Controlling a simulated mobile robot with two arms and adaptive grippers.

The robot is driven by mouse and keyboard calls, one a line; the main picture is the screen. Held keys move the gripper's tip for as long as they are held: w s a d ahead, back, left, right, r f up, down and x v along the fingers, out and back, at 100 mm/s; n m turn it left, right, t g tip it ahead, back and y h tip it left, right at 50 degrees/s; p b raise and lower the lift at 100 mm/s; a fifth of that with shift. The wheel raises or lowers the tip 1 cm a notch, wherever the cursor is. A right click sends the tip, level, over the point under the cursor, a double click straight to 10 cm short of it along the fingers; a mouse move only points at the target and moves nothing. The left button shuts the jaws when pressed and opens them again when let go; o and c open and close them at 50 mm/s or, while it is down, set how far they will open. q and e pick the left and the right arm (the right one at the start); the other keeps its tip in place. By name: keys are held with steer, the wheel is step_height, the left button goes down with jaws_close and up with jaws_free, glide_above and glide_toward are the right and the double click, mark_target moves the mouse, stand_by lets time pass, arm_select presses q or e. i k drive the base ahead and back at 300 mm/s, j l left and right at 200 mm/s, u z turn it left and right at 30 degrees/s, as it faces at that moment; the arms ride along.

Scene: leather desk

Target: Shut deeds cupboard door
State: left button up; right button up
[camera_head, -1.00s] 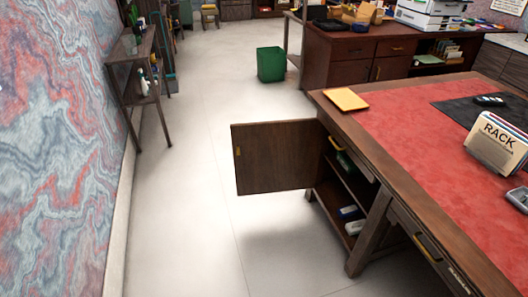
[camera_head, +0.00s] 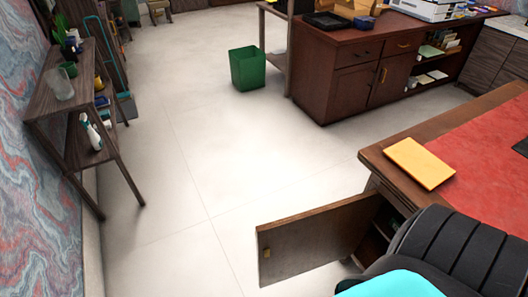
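The deeds cupboard door (camera_head: 315,243) stands wide open, swung out to the left from the desk (camera_head: 385,168). The cupboard's opening lies to the right of the door, under the desk top. Only a strip of its dark inside shows; the rest is hidden at the lower right. Neither gripper shows in the head view, and nothing visible touches the door.
A yellow folder (camera_head: 420,163) lies on the desk's corner. A wooden shelf (camera_head: 75,110) with bottles stands along the left wall. A green bin (camera_head: 248,68) and a dark cabinet (camera_head: 345,90) stand farther back. The pale floor (camera_head: 190,170) left of the door is clear.

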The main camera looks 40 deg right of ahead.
mark_target(302, 242)
steer(key=i+z, duration=0.1)
steer(key=i, duration=0.45)
steer(key=i+j+z, duration=0.1)
steer(key=i, duration=0.5)
steer(key=i+j+z, duration=0.1)
steer(key=i, duration=0.45)
steer(key=i+j, duration=0.2)
steer(key=i, duration=0.35)
steer(key=z, duration=0.45)
steer(key=i+z, duration=0.15)
steer(key=z, duration=0.3)
steer(key=j+z, duration=0.1)
steer(key=z, duration=0.35)
steer(key=i+z, duration=0.1)
steer(key=z, duration=0.35)
steer(key=j+z, duration=0.15)
steer(key=z, duration=2.1)
steer(key=j, duration=0.05)
